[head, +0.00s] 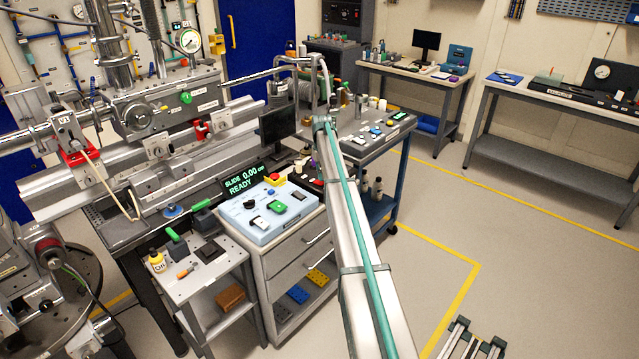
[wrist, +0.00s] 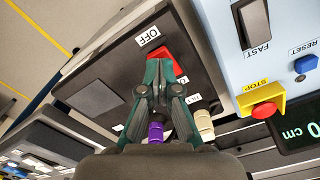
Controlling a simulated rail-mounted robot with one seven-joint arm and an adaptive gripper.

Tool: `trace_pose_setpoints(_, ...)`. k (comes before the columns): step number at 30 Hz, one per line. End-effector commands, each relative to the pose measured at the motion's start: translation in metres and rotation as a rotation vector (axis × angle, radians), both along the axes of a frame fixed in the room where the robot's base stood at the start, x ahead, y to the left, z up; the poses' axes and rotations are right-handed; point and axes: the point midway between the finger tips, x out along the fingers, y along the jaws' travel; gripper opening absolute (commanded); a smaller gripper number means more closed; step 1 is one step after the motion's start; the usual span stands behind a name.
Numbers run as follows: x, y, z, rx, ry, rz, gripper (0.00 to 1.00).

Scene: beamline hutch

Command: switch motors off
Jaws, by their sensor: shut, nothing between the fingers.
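In the wrist view a black panel (wrist: 112,68) carries a red switch (wrist: 168,60) beside a white label reading OFF (wrist: 148,36). Other white labels on the panel are partly hidden by my fingers. My gripper (wrist: 158,66) is shut and empty, its green fingertips at the red switch and covering part of it. I cannot tell whether they touch it or which way the switch is tipped. In the head view my arm crosses the middle and my gripper cannot be made out.
A pale blue control box (head: 283,219) with a yellow-and-red stop button (head: 275,179) stands beside the panel; the stop button also shows in the wrist view (wrist: 264,104). A display (head: 245,182) reads SLIDE 0.00 cm READY. A purple-topped item (wrist: 156,132) and a cream bottle (wrist: 204,124) are near my fingers.

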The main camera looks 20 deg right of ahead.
Motion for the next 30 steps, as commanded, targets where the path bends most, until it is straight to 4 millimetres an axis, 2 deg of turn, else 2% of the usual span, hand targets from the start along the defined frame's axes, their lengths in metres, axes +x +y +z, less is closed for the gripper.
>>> trace_pose_setpoints(30,0.0,0.0,-0.014,0.0,0.0,0.0,0.0)
